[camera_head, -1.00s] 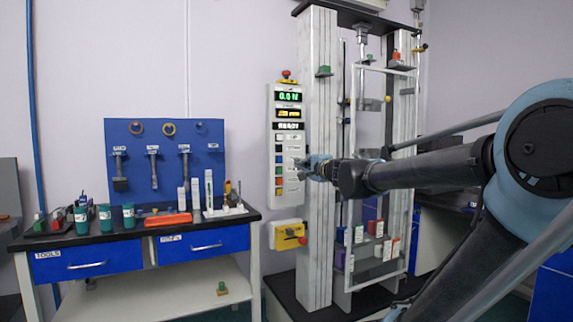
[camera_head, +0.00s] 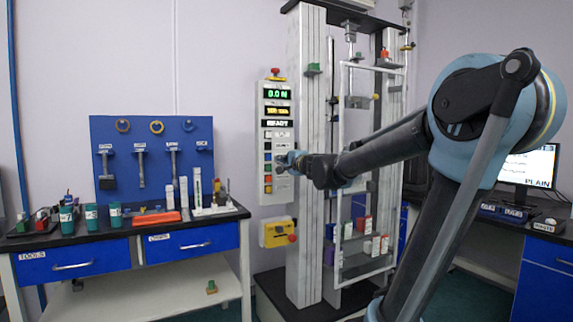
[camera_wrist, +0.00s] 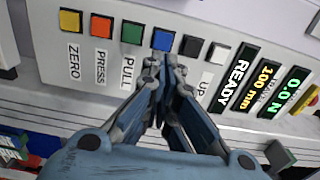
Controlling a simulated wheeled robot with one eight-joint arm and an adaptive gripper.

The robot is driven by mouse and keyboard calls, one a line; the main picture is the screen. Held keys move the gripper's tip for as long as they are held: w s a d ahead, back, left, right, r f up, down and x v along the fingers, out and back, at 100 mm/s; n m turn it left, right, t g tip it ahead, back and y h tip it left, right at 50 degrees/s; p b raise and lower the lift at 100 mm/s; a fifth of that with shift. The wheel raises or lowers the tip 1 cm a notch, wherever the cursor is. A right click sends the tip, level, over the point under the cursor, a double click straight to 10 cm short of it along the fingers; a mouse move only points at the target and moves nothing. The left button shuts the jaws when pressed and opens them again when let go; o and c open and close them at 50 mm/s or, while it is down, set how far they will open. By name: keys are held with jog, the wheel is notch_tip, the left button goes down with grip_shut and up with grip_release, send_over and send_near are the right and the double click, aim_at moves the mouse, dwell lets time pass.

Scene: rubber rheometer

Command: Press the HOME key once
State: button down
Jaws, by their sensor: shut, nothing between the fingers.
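The white control panel (camera_head: 283,143) with a column of coloured keys is on the left of the machine frame. In the wrist view it shows yellow ZERO, orange PRESS, green PULL, blue, black and white keys. The blue key (camera_wrist: 163,40) has its label hidden behind my fingers, so I cannot read HOME anywhere. My gripper (camera_wrist: 160,60) is shut and empty, its fingertips right at the lower edge of the blue key; I cannot tell if they touch. My gripper also shows beside the panel in the head view (camera_head: 281,162). The display (camera_wrist: 236,73) reads READY, 100 mm and 0.0 N.
A red stop button (camera_head: 275,73) tops the panel, and a yellow box (camera_head: 272,234) with a red knob hangs below. The machine's upright column (camera_head: 305,200) stands close to the right. A bench (camera_head: 115,240) with cups and tools is at left, a monitor (camera_head: 530,166) at right.

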aim_at(271, 157)
jog(key=shift+x, duration=3.2)
jog(key=shift+x, duration=0.85)
jog(key=shift+r, duration=0.1)
jog(key=shift+s+d, duration=0.2)
jog(key=shift+s, duration=0.2)
jog(key=v, duration=1.3)
jog(key=shift+s, duration=0.15)
jog(key=shift+d, duration=0.1)
